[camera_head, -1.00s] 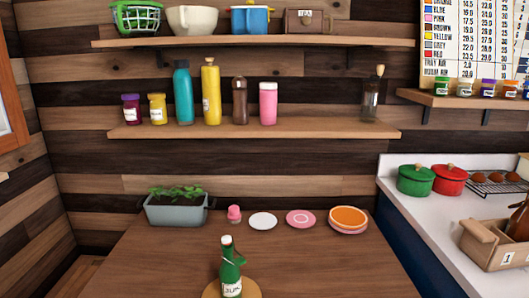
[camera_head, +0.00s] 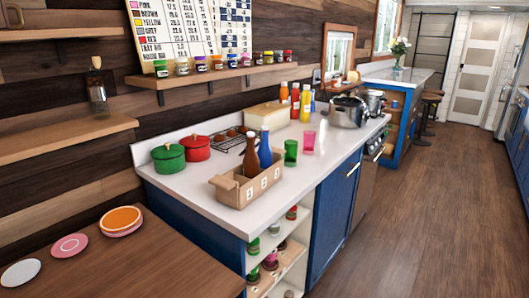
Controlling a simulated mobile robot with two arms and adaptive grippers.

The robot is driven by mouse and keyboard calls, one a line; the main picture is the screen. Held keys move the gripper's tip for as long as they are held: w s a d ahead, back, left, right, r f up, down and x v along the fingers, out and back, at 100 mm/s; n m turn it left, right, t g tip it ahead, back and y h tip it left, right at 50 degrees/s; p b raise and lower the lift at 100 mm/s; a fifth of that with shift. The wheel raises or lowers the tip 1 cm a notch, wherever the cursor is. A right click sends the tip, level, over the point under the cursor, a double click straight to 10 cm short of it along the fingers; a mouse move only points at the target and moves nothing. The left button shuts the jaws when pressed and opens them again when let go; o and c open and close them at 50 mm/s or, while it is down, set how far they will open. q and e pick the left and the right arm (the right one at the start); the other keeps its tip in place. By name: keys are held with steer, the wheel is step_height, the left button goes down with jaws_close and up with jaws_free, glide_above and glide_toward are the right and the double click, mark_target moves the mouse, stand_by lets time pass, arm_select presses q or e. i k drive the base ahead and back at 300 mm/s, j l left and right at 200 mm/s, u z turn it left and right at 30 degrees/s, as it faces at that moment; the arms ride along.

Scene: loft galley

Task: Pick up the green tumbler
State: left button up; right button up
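The green tumbler (camera_head: 290,153) stands upright on the white countertop (camera_head: 334,160), right of the wooden bottle carrier. A pink tumbler (camera_head: 309,141) stands just right of and behind it. Neither of my grippers is in view.
The wooden carrier (camera_head: 229,191) holds a brown bottle (camera_head: 252,157) and a blue bottle (camera_head: 264,146). Green (camera_head: 168,158) and red (camera_head: 196,147) pots, a wire rack, a cream box (camera_head: 265,116), several sauce bottles and a large steel pot (camera_head: 347,111) share the counter. Open floor (camera_head: 407,220) lies to the right.

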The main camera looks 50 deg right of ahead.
mark_target(291, 145)
steer(key=z, duration=1.8)
steer(key=i+l, duration=0.1)
steer(key=i, duration=0.15)
